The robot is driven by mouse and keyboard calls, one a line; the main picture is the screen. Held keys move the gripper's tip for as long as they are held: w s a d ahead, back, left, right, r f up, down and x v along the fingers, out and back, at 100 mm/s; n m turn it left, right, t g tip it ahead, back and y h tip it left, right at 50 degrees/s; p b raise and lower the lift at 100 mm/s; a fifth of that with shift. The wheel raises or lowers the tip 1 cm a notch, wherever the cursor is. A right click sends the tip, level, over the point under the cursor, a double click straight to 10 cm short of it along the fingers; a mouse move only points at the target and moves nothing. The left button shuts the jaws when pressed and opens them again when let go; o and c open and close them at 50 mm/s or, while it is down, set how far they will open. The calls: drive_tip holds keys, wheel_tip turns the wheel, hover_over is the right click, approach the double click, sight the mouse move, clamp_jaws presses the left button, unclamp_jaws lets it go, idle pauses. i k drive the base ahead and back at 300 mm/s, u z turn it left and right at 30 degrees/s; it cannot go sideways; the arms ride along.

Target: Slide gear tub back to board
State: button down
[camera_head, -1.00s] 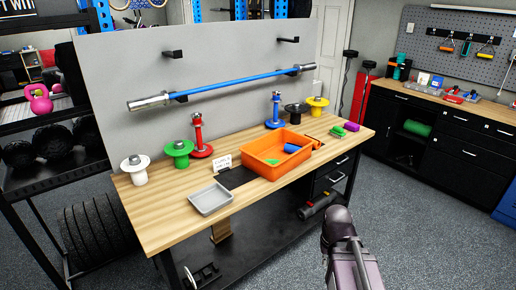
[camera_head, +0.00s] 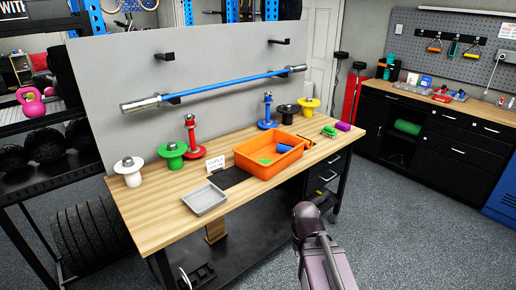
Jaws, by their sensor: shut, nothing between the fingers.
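The orange gear tub (camera_head: 245,163) sits on the wooden workbench (camera_head: 165,212), right of its middle, with blue and green items inside. Bench surface shows in front of it. The grey upright board (camera_head: 215,55) stands along the back of the bench, holding a blue bar (camera_head: 225,86) on black hooks. How wide the gap is between the tub's far side and the board is hard to tell. A dark part of my arm shows at the bottom, in front of the bench and apart from the tub. My gripper's fingers cannot be seen.
White, green and red stands line the back left; blue, black and yellow ones stand behind the tub. Small green and purple items lie right.

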sight(263, 145)
drive_tip(key=z, duration=0.05)
drive_tip(key=i, duration=1)
drive_tip(key=u, duration=0.05)
